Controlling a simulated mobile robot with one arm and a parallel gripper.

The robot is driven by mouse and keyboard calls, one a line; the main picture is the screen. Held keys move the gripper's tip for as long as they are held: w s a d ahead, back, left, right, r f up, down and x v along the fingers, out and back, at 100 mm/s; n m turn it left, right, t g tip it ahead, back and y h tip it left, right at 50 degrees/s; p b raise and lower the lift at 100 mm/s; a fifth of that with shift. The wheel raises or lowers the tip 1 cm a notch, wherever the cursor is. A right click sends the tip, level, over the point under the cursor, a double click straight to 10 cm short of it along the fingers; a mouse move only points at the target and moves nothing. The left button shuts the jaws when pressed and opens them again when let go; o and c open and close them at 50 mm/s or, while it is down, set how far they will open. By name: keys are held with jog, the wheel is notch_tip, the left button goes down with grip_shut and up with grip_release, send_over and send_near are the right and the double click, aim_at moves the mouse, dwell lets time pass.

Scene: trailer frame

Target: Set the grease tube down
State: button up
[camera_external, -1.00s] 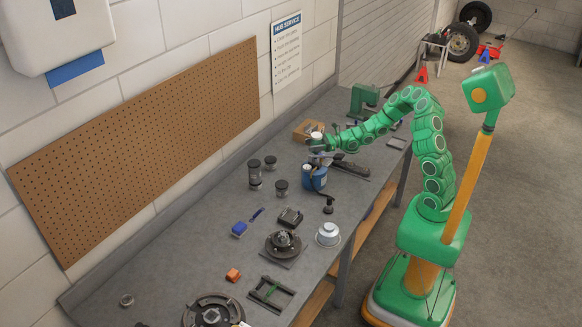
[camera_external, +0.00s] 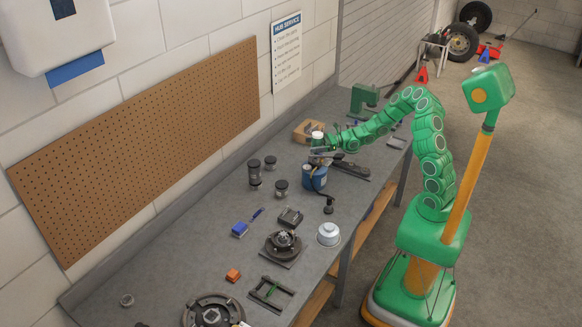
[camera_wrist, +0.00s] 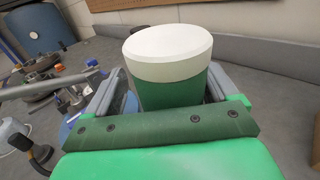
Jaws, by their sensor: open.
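The grease tube (camera_wrist: 168,62) has a wide white cap and a green body. It is upright between the two grey fingers of my gripper (camera_wrist: 165,90) in the wrist view. The fingers are open, one on each side of it. In the external view the tube's white top (camera_external: 317,137) shows above my gripper (camera_external: 319,154), behind the blue can (camera_external: 314,179). The tube's lower end is hidden in both views, so I cannot tell from them whether it touches the bench.
The grey workbench (camera_external: 205,215) carries dark jars (camera_external: 255,172), a hub (camera_external: 284,243), a white-topped can (camera_external: 328,234) and a blue brush (camera_external: 240,229). A cardboard box (camera_external: 306,131) stands close behind the tube. A dark tool (camera_external: 350,170) lies to its right. The bench's left part has bare room.

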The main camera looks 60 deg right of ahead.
jog(key=v, duration=1.1)
jog(key=shift+s+d, duration=0.15)
jog(key=shift+o, duration=0.2)
jog(key=shift+r, duration=0.1)
dwell(0.7)
jog(key=g+h, duration=0.3)
send_near(321, 138)
jog(key=shift+f+x, duration=0.35)
jog(key=shift+x, duration=5.5)
jog(key=shift+r, duration=0.1)
jog(key=shift+c, duration=0.3)
grip_shut()
